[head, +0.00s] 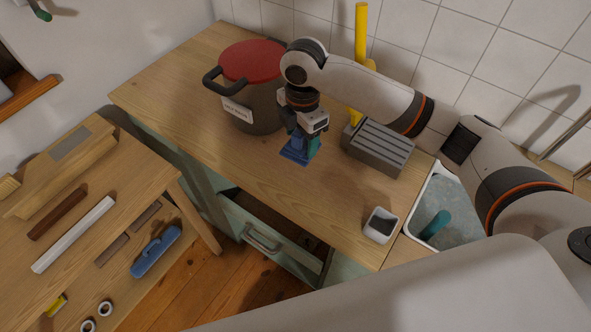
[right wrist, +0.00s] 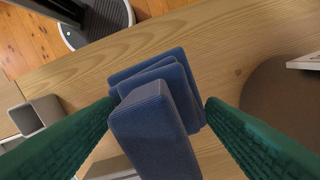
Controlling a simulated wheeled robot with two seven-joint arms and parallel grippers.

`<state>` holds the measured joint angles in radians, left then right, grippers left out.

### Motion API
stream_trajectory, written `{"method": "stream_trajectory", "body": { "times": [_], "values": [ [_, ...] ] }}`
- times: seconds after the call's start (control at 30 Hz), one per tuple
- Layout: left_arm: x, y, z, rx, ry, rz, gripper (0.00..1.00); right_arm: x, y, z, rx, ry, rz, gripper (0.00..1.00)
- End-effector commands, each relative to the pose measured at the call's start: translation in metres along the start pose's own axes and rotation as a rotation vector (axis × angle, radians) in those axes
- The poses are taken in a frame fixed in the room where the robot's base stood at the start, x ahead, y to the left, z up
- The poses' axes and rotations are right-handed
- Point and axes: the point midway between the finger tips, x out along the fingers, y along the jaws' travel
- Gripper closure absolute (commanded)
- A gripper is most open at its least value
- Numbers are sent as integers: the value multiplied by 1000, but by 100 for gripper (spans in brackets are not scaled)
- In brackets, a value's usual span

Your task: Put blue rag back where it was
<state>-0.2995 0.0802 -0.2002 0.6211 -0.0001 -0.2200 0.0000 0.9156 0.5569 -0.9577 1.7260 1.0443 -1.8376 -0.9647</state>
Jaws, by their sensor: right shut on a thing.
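The blue rag (head: 294,156) is a folded, dark blue cloth over the wooden counter, right of the pot. In the right wrist view the folded rag (right wrist: 155,125) shows stacked layers, with a thick part rising toward the camera. My right gripper (head: 303,143) points down at it from above. Its green fingers (right wrist: 158,103) stand on either side of the rag and are shut on it. I cannot tell whether the rag's underside touches the counter.
A red-lidded pot (head: 251,100) stands left of the rag. A grey slotted block (head: 378,148) and small white cup (head: 381,225) stand to the right, before a sink (head: 455,200). A drawer (head: 262,238) is open below the counter's front edge. A lower workbench (head: 95,180) is at left.

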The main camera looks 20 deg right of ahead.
Motion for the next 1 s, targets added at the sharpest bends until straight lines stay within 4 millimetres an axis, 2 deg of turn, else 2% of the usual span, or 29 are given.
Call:
{"method": "stream_trajectory", "body": {
  "times": [0.1,0.3,0.37,0.6,0.83,1.0],
  "values": [
    [0,0,0,0,1,0,56,3,-10,1,-168,0,4,58],
    [-1,0,-1,0,1,0,56,8,-16,1,-323,1,10,58],
    [-3,0,0,0,1,0,56,14,-17,1,-339,1,13,58],
    [-11,0,0,0,2,-1,56,57,-16,1,-348,1,13,58],
    [-14,0,0,0,2,-1,56,76,-16,1,-347,2,11,58],
    [-19,0,0,0,2,-1,56,100,-16,0,-346,2,14,58]
  ]
}}
